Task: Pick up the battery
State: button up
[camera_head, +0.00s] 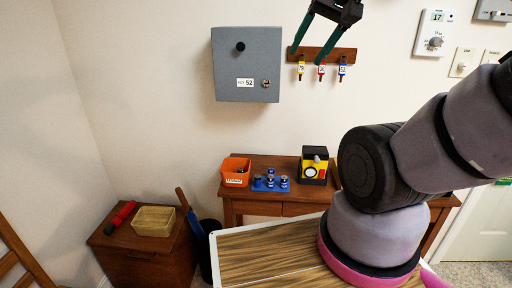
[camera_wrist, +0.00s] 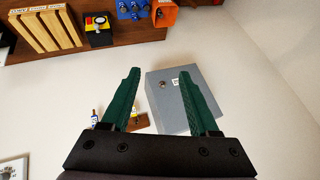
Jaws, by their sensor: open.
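A blue holder (camera_head: 262,186) with several small upright dark-blue and silver cylinders, which look like batteries (camera_head: 270,181), stands on the brown wooden desk. The blue holder also shows at the top of the wrist view (camera_wrist: 133,15), which looks upside down. Which cylinder is meant, I cannot tell. An orange bin (camera_head: 236,171) stands just left of the holder, with small items in it that are too small to tell. My gripper (camera_head: 306,56) has green fingers, open and empty, high before the wall near the key rack. It also shows in the wrist view (camera_wrist: 159,74), well away from the holder.
A grey key cabinet (camera_head: 246,60) and a key rack (camera_head: 335,53) hang on the wall by my gripper. A yellow-and-black box (camera_head: 314,166) stands right of the holder. A wood-topped, white-edged surface (camera_head: 260,262) lies in front. A low cabinet (camera_head: 150,258) carries a basket (camera_head: 154,219).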

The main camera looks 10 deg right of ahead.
aim_at(257, 178)
jog(key=k+j+z, duration=0.2)
jog(key=j, duration=0.2)
jog(key=k+j+z, duration=0.2)
jog(key=j, duration=0.25)
jog(key=k+j+z, duration=0.2)
jog(key=k+j, duration=0.05)
jog(key=j, duration=0.1)
